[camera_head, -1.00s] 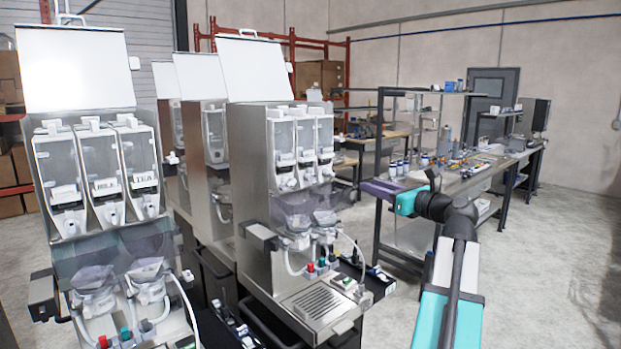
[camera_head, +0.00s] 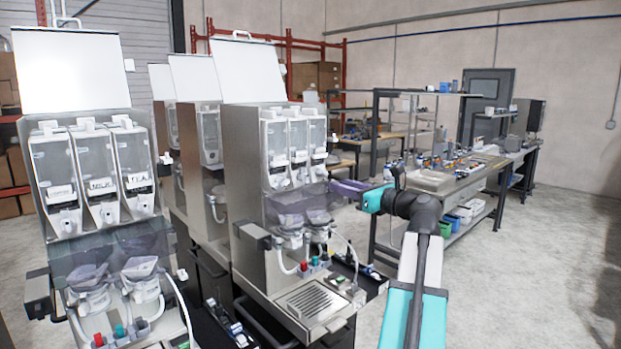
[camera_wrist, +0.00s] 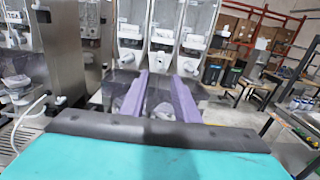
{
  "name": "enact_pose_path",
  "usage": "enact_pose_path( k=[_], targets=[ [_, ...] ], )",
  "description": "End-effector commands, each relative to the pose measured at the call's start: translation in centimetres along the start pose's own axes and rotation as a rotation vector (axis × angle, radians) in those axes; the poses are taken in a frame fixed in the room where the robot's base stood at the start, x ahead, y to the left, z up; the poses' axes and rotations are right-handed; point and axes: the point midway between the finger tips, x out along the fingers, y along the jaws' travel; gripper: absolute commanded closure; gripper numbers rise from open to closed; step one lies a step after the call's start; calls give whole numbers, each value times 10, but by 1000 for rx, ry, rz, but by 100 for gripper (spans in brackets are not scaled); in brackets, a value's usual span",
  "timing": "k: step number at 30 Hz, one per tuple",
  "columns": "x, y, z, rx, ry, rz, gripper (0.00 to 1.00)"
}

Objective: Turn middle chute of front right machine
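The front right machine (camera_head: 245,150) is a steel dispenser with three clear canisters and an open lid. Its middle chute (camera_head: 299,178) is the white spout below the middle canister; in the wrist view the chute (camera_wrist: 158,63) shows just ahead, between the fingertip lines. My gripper (camera_head: 337,187), with purple fingers, is just right of the canisters in the head view. In the wrist view the two fingers of my gripper (camera_wrist: 161,76) are apart with nothing between them. I see no contact with the chute; the exact distance is hard to tell.
Another dispenser (camera_head: 50,215) stands at the left, and more stand behind. Translucent funnel covers (camera_head: 300,205) and a white hose are below the chutes. A workbench (camera_head: 445,180) with small items is behind my arm. The floor at the right is clear.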

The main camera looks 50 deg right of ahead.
Motion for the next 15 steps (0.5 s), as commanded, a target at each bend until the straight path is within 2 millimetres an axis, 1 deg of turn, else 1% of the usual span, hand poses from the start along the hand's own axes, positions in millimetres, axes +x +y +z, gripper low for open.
enact_pose_path(
  k=[4,8,11,15],
  targets=[
    [4,-1,0,0,0,-1,72],
    [13,-1,1,1,0,0,72],
    [23,-2,1,1,0,0,72],
    [42,-2,2,0,0,0,72]
  ],
)
